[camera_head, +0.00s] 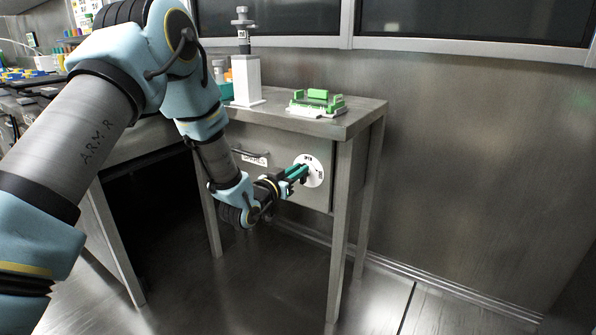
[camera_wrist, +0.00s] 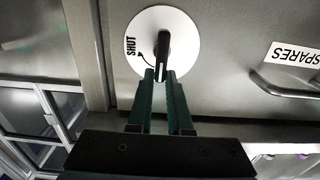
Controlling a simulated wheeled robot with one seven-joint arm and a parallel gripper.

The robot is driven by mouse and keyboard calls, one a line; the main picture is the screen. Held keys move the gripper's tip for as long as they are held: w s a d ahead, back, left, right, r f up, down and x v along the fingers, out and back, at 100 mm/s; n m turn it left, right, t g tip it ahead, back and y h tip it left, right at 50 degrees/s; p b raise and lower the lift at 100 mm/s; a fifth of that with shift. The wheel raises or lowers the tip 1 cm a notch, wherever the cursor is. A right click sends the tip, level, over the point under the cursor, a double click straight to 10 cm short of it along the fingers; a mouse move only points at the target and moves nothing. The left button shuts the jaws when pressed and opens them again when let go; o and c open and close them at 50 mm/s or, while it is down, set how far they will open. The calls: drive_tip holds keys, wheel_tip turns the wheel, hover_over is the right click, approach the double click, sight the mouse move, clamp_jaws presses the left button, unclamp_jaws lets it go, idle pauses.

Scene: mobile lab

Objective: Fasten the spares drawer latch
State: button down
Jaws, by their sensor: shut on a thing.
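The spares drawer (camera_head: 285,184) is a grey metal front under the bench and looks closed. Its latch is a black lever (camera_wrist: 163,45) on a round white plate (camera_head: 317,181). The plate also shows in the wrist view (camera_wrist: 185,40), with SHUT printed at its left and a curved arrow beside the lever. The lever runs up and down in the wrist view and does not point at the word. My gripper (camera_head: 302,172), with green fingers, is shut on the lever's near end; the fingertips also show in the wrist view (camera_wrist: 161,75). They hide part of the plate in the head view.
A drawer handle (camera_wrist: 285,88) and a SPARES label (camera_wrist: 293,55) sit beside the latch. On the bench top (camera_head: 347,122) stand a green and white fixture (camera_head: 318,102) and a white block (camera_head: 246,80). The floor at the right is clear.

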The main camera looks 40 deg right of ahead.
drive_tip(key=m+b, duration=0.2)
drive_tip(key=m, duration=0.1)
drive_tip(key=s+m+b, duration=0.1)
drive_tip(key=b, duration=0.1)
drive_tip(key=shift+d+f+m, duration=0.15)
drive_tip(key=shift+f+m, duration=0.15)
drive_tip(key=shift+m, duration=0.1)
drive_tip(key=m+b, duration=0.2)
drive_tip(key=m, duration=0.1)
drive_tip(key=s+m+b, duration=0.1)
drive_tip(key=b, duration=0.1)
drive_tip(key=shift+d+f, duration=0.15)
drive_tip(key=shift+f, duration=0.15)
drive_tip(key=m+b, duration=0.1)
drive_tip(key=m, duration=0.1)
drive_tip(key=m+b, duration=0.2)
drive_tip(key=f+m+b, duration=0.1)
drive_tip(key=shift+s+m+b, duration=0.3)
drive_tip(key=shift+m, duration=0.1)
drive_tip(key=shift+f+m+b, duration=0.25)
drive_tip(key=shift+m+b, duration=0.95)
drive_tip(key=shift+m, duration=0.4)
drive_tip(key=c, duration=0.8)
unclamp_jaws()
drive_tip(key=shift+c, duration=0.2)
